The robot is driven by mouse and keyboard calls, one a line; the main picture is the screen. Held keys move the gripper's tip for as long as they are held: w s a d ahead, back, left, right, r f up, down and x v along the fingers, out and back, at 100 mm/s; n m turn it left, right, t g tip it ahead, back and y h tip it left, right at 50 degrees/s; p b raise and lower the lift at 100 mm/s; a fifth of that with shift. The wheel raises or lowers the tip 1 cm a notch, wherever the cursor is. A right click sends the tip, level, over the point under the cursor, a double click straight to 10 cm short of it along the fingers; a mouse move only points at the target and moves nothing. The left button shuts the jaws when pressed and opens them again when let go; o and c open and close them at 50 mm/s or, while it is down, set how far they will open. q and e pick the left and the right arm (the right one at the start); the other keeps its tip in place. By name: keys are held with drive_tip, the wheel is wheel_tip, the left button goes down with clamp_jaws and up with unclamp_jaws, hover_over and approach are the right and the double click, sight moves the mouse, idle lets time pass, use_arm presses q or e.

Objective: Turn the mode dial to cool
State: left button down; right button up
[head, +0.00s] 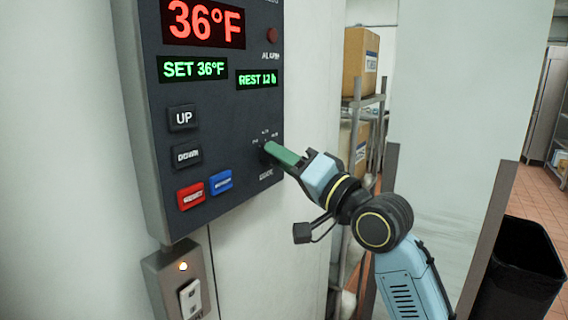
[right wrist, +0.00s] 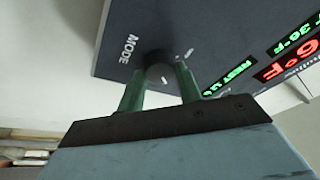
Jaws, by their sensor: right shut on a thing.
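The mode dial (right wrist: 158,70) is a dark round knob with a small white mark, beside the word MODE on the dark control panel (head: 215,130). In the head view the dial (head: 264,153) is mostly covered by my gripper. My right gripper (head: 272,150) has green fingers and is shut on the dial from the right. In the right wrist view my right gripper (right wrist: 158,80) has one finger on each side of the dial. The small position labels around the dial are too small to read. My left gripper is not in view.
The panel has UP (head: 182,118) and DOWN (head: 186,156) buttons, a red button (head: 190,196), a blue button (head: 221,181) and lit displays. A switch box (head: 180,285) sits below. Shelving with boxes (head: 360,62) and a black bin (head: 522,268) stand to the right.

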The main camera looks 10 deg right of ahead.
drive_tip(key=shift+w+d+n+g+y+b, duration=0.1)
drive_tip(key=shift+n+g+y+b, duration=0.4)
drive_tip(key=shift+n, duration=1)
drive_tip(key=shift+n+g+y+b, duration=0.1)
drive_tip(key=shift+n+y+b, duration=0.65)
drive_tip(key=shift+n, duration=0.75)
drive_tip(key=shift+w+d+n+g+y+b, duration=0.1)
drive_tip(key=shift+n+g+y+b, duration=0.25)
drive_tip(key=shift+n+b, duration=0.85)
drive_tip(key=shift+s+r+n+p, duration=0.1)
drive_tip(key=shift+n+p, duration=0.25)
drive_tip(key=shift+n, duration=0.15)
drive_tip(key=o, duration=1)
drive_tip(key=shift+b+v, duration=1.65)
drive_tip(key=shift+v, duration=5)
